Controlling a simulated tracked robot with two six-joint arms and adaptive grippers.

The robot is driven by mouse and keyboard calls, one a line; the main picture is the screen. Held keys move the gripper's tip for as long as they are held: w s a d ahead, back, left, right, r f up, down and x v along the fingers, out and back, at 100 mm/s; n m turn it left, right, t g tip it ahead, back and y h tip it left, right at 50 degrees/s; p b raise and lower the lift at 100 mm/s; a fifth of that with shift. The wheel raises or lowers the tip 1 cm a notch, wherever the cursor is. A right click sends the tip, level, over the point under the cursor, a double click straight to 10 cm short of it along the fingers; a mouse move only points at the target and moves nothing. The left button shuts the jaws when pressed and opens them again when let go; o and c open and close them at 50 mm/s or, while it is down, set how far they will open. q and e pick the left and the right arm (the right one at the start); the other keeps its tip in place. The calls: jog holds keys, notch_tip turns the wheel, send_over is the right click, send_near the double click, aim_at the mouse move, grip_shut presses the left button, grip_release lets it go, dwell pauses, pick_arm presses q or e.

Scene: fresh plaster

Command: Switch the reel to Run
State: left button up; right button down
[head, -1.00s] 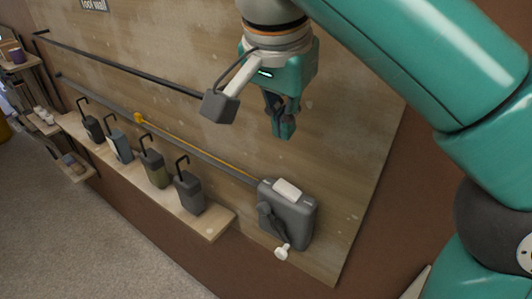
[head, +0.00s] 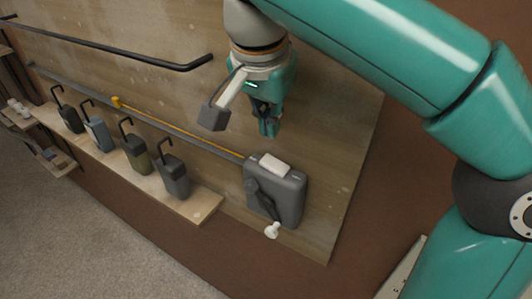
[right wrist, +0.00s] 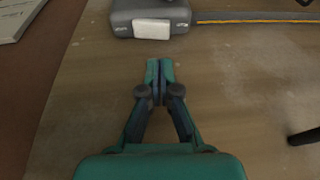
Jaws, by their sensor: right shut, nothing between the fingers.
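The reel (head: 285,203) is a grey box low on the wooden tool board. A white rocker switch (head: 275,166) sits on its top edge, with small light marks at either side. A dark crank with a white knob is on its front. The reel (right wrist: 121,17) and its white switch (right wrist: 152,29) also show at the top of the right wrist view. Which way the switch is tipped I cannot tell. My right gripper (head: 269,131) is shut and empty, a little above the switch and apart from it; its fingertips (right wrist: 159,66) point toward the reel. My left gripper is not in view.
A yellow line runs along a grey rail (head: 190,133) from the reel to a yellow stop (head: 117,102). Several hooked containers (head: 174,177) stand on a wooden shelf (head: 204,207) left of the reel. A black bar (head: 140,58) crosses the board above.

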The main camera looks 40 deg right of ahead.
aim_at(267, 159)
jog(key=x, duration=0.4)
jog(key=shift+a+f, duration=0.25)
jog(key=shift+f, duration=0.2)
jog(key=shift+w+a+f, duration=0.1)
jog(key=shift+w+f, duration=0.15)
jog(key=shift+f, duration=0.55)
jog(key=shift+w+a+f+b, duration=0.15)
jog(key=shift+w+f+b, duration=0.05)
jog(key=shift+f+b, duration=0.2)
jog(key=shift+s, duration=0.2)
